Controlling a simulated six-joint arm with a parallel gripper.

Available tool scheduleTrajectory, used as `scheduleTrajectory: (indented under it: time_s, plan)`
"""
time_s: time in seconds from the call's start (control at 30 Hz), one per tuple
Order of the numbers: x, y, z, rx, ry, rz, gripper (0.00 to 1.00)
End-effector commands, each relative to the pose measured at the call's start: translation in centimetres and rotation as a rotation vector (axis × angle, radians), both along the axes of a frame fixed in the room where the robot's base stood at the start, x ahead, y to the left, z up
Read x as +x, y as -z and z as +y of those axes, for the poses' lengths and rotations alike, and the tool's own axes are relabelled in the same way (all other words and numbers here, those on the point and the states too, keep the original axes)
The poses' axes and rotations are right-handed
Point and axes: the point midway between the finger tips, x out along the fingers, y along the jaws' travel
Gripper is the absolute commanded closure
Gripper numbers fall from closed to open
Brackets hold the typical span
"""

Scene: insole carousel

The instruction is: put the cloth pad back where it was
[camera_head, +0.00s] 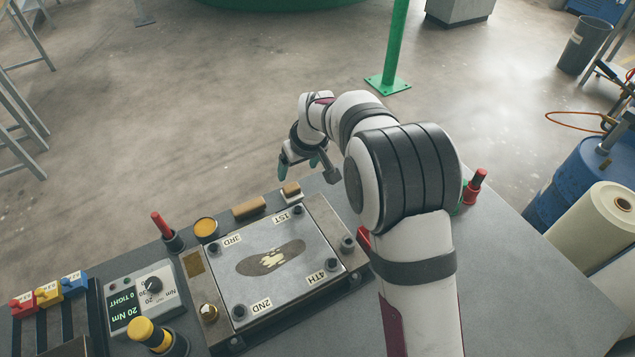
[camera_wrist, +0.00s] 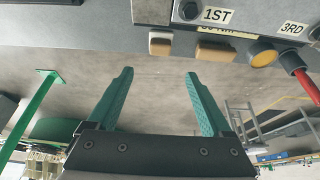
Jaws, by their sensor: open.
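My gripper (camera_head: 298,166) is open and empty beyond the far edge of the bench. In the wrist view its two teal fingers (camera_wrist: 160,76) are apart, with only floor between them. I cannot tell for sure which of these is the cloth pad.
A metal plate (camera_head: 225,273) with corner bolts labelled 1ST to 4TH bears a dark insole shape. An orange-topped round tin (camera_head: 206,228) and a red-handled tool (camera_head: 163,226) stand left of the blocks. A torque meter (camera_head: 143,298) sits further left. The bench's right side is mostly clear.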

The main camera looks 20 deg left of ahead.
Motion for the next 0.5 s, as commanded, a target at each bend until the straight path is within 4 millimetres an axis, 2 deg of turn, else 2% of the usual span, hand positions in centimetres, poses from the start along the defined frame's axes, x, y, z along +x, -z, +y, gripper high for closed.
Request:
scheduleTrajectory:
  time_s: [0.1,0.17,0.27,0.3,0.37,0.4,0.47,0.5]
  plan:
    - [-0.1,-0.3,-0.3,0.000,0.007,0.003,0.16]
    - [-0.7,-1.4,-1.7,0.002,0.047,0.021,0.16]
    - [-4.0,-5.3,-7.6,0.013,0.225,0.102,0.16]
    - [-6.5,-7.1,-10.8,0.018,0.332,0.150,0.16]
    - [-11.2,-9.1,-15.4,0.027,0.505,0.228,0.16]
    - [-14.8,-10.0,-18.0,0.032,0.621,0.280,0.16]
    - [-20.2,-10.6,-21.1,0.041,0.790,0.351,0.16]
    - [-23.6,-10.6,-22.6,0.045,0.891,0.394,0.16]
